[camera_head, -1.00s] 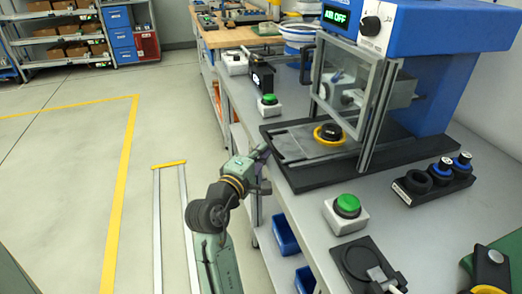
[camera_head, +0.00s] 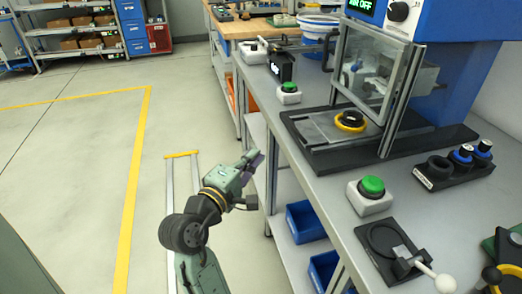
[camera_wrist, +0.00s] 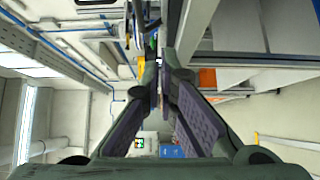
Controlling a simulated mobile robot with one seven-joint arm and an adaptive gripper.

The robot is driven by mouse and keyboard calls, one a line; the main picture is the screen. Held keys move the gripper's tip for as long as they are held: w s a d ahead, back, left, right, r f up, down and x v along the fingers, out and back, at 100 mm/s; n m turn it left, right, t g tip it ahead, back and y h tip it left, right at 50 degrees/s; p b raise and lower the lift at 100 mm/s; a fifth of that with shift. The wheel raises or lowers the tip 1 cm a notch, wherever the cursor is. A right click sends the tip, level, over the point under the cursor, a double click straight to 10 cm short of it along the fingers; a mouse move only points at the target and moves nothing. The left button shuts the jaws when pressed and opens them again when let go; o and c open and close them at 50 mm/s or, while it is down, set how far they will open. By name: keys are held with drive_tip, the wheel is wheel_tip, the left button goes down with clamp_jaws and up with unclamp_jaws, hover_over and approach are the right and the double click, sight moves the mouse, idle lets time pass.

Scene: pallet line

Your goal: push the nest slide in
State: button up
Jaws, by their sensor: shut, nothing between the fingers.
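The nest slide (camera_head: 318,128) is a flat grey plate on a black base (camera_head: 345,156) at the front of the blue press (camera_head: 455,62). Its front end extends left of the clear framed guard (camera_head: 368,66). A yellow ring nest (camera_head: 350,127) with a black round part (camera_head: 351,118) sits on it, close to the guard. My gripper (camera_head: 257,160) is shut and empty, left of the bench's front edge and apart from the slide. Its fingers also show in the wrist view (camera_wrist: 160,88), where I cannot make out the slide.
A green button box (camera_head: 371,194) and a black fixture with a white-knobbed lever (camera_head: 395,255) stand on the bench nearer me. Another green button (camera_head: 289,92) stands beyond the slide. Blue bins (camera_head: 305,222) are under the bench. The floor at left is open.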

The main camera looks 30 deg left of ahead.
sight(292, 125)
drive_tip(key=o, duration=0.3)
drive_tip(key=shift+m+g, duration=0.5)
drive_tip(key=shift+m, duration=0.2)
drive_tip(key=w+d+r+b, duration=0.1)
drive_tip(key=r, duration=0.1)
drive_tip(key=w+d+r+b, duration=0.1)
drive_tip(key=d+r+b, duration=0.1)
drive_tip(key=shift+w, duration=0.15)
drive_tip(key=shift+g, duration=0.3)
drive_tip(key=w, duration=0.3)
drive_tip(key=w+p, duration=0.1)
drive_tip(key=w, duration=0.3)
drive_tip(key=w+f, duration=0.1)
drive_tip(key=w, duration=0.3)
drive_tip(key=shift+w, duration=0.15)
clamp_jaws()
